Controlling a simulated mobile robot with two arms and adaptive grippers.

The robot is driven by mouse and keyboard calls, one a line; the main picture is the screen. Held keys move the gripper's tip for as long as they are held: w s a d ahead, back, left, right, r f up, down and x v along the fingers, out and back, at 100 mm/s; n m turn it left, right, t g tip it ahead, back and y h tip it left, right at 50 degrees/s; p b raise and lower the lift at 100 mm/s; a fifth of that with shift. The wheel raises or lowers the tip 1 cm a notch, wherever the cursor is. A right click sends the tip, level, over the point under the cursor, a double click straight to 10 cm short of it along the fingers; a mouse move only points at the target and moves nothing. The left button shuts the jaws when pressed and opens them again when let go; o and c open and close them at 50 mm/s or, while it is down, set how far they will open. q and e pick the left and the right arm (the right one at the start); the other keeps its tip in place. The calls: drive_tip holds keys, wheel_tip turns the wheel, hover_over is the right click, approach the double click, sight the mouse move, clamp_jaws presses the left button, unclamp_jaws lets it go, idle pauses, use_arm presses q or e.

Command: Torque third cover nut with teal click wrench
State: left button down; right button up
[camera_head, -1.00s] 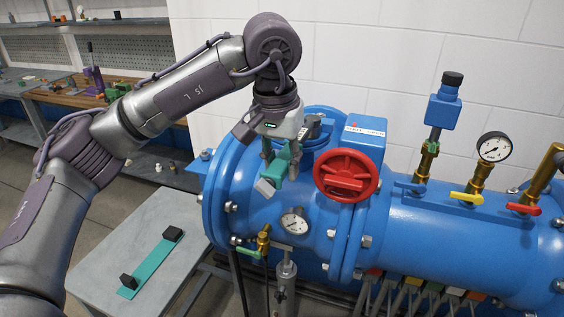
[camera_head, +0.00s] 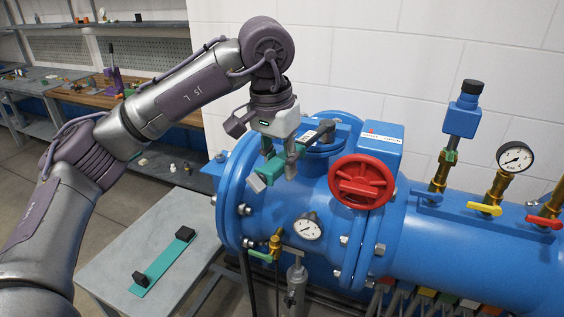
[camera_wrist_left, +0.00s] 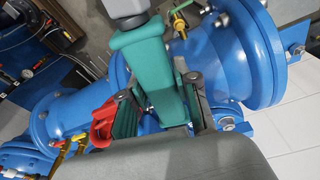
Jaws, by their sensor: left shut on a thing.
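My left gripper (camera_head: 276,163) is shut on the teal click wrench (camera_head: 270,170), in front of and above the left end of the blue vessel. The wrench's grey butt end points down and left. Its dark grey front part (camera_head: 325,131) reaches right, over the small top cover (camera_head: 330,145). I cannot tell whether it sits on a nut; the cover nuts are mostly hidden. In the left wrist view the teal handle (camera_wrist_left: 142,58) runs between the finger pads, its grey end (camera_wrist_left: 127,8) at the top. My right gripper is not in view.
A red handwheel (camera_head: 361,182) stands close to the right of the wrench. Below are a gauge (camera_head: 307,228) and a brass valve (camera_head: 275,244). A grey table (camera_head: 120,240) at lower left holds a teal rest (camera_head: 163,263) with two black blocks. A white wall stands behind.

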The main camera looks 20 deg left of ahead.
use_arm(q)
drive_tip(key=shift+w+a+r+m, duration=0.1)
drive_tip(key=shift+w+a+m, duration=0.2)
drive_tip(key=shift+a+m, duration=0.35)
drive_tip(key=shift+w+a+m, duration=0.25)
drive_tip(key=shift+a+m, duration=0.1)
drive_tip(key=shift+a, duration=0.5)
drive_tip(key=a, duration=0.1)
drive_tip(key=w+a+m+p, duration=0.1)
drive_tip(key=m, duration=0.1)
drive_tip(key=shift+w+a+h, duration=0.25)
drive_tip(key=shift+a+h, duration=0.05)
drive_tip(key=shift+a, duration=0.1)
drive_tip(key=s+d+n, duration=0.1)
drive_tip(key=d+n, duration=0.1)
drive_tip(key=d, duration=0.1)
drive_tip(key=shift+s, duration=0.35)
